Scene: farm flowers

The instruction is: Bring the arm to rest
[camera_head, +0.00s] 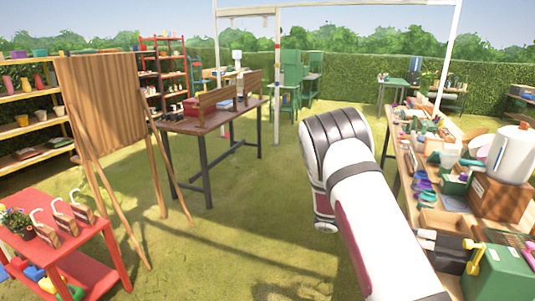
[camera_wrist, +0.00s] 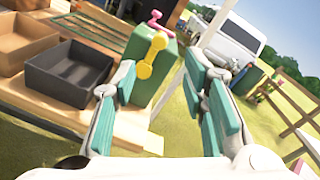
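My gripper (camera_wrist: 161,68) shows in the wrist view with its two teal-padded fingers spread apart, and nothing is held between them. Beyond the fingertips stands a green box (camera_wrist: 140,45) with a yellow crank (camera_wrist: 152,55) and a pink one, at the edge of a wooden table (camera_wrist: 85,18). I cannot tell whether the left finger touches the box. In the head view my white arm reaches up from the lower right and bends in mid-picture; the gripper itself is not visible there.
A black tray (camera_wrist: 68,74) and a wooden tray (camera_wrist: 22,40) sit left of the fingers. In the head view the crowded table (camera_head: 425,180) is close on the arm's right. A wooden easel (camera_head: 105,105) and red cart (camera_head: 60,245) stand left. Open grass (camera_head: 235,225) lies between.

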